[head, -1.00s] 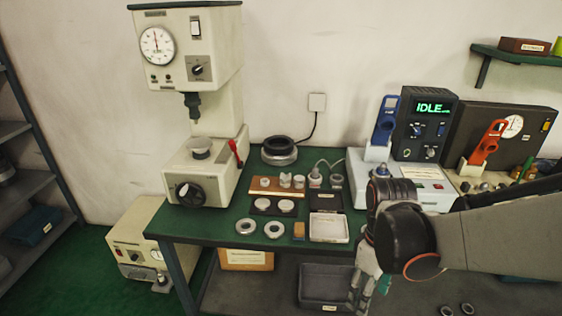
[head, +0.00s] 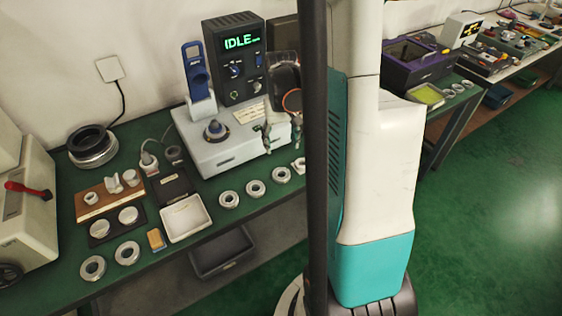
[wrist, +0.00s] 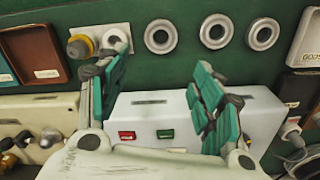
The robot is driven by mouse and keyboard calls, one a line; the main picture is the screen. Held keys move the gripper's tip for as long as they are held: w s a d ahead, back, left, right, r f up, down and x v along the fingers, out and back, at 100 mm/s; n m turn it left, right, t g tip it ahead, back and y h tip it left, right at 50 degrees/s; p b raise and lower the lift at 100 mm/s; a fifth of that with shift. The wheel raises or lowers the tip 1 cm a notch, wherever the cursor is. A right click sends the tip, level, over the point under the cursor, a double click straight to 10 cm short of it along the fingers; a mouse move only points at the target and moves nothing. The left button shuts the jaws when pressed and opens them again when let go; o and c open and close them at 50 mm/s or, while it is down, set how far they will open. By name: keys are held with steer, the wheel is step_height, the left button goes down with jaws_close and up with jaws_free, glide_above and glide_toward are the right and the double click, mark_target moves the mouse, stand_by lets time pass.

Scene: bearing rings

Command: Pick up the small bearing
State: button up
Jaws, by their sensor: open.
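Several pale metal bearing rings lie flat on the green bench. Near the front edge, by the white machine, are a left ring (head: 229,199), a middle ring (head: 255,188) and a right ring (head: 281,175); another is partly hidden by my body. Two more rings (head: 92,268) lie at the front left. I cannot tell which one is the small bearing. My gripper (head: 267,137) is open and empty above the white machine. In the wrist view, rings (wrist: 160,36) lie beyond the open fingers (wrist: 165,95), apart from them; another sits by the left finger.
A white tray (head: 186,219), a wooden block and a dark tray are left of the ring row. A grey bin (head: 222,252) is below the bench edge.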

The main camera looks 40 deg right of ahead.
mark_target(281, 176)
step_height(281, 176, down, 14)
steer(key=b, duration=0.5)
steer(key=shift+s+a+r, duration=0.1)
steer(key=shift+r, duration=0.05)
steer(key=shift+r, duration=0.1)
steer(key=shift+c, duration=0.6)
steer(key=c, duration=0.9)
